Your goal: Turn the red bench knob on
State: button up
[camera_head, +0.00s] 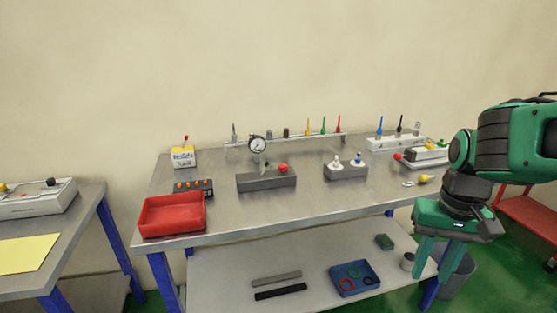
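A red round knob (283,168) sits on top of the right part of a dark grey block (266,183) that stands on the steel bench. Which way the knob is turned is too small to tell. My gripper (437,262) hangs at the bench's right front corner, fingers pointing down and spread apart with nothing seen between them. It is well to the right of the red knob and apart from it.
A red tray (171,226) and a box with orange buttons (192,187) stand at the left. A second grey block (345,172) with white and blue fittings stands right of the knob. Several coloured tools stand along a rear rack (290,138). The front middle of the bench is clear.

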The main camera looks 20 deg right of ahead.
aim_at(283, 168)
jog(key=i, duration=0.85)
